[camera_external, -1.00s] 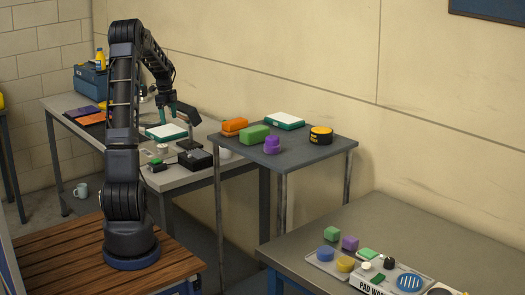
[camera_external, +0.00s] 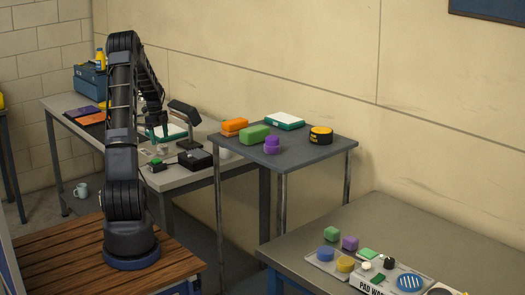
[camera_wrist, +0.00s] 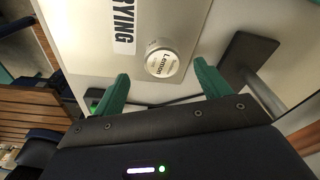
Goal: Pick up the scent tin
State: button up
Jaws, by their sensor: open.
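In the external view, the tin (camera_external: 161,150) is small and partly hidden by my gripper. My gripper (camera_wrist: 162,72) is open and empty, with its two green fingertips on either side of the tin in the wrist picture. The height left between the fingertips and the tin is hard to tell. In the external view, my gripper (camera_external: 158,138) hangs low over the bench.
A dark lamp-like stand (camera_external: 184,112) rises close to the right of my gripper; it also shows in the wrist view (camera_wrist: 246,58). A black box (camera_external: 195,159) and a small green-topped block (camera_external: 156,166) sit nearby. A grey table (camera_external: 310,148) with several items stands to the right.

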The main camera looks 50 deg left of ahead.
aim_at(162, 146)
jog(key=f, duration=0.4)
jog(key=shift+w+d+f, duration=0.25)
jog(key=shift+w+f, duration=0.05)
jog(key=shift+f, duration=0.1)
jog(key=c, duration=1.1)
jog(key=shift+o, duration=0.2)
jog(key=shift+r, duration=0.15)
notch_tip(162, 146, up, 20)
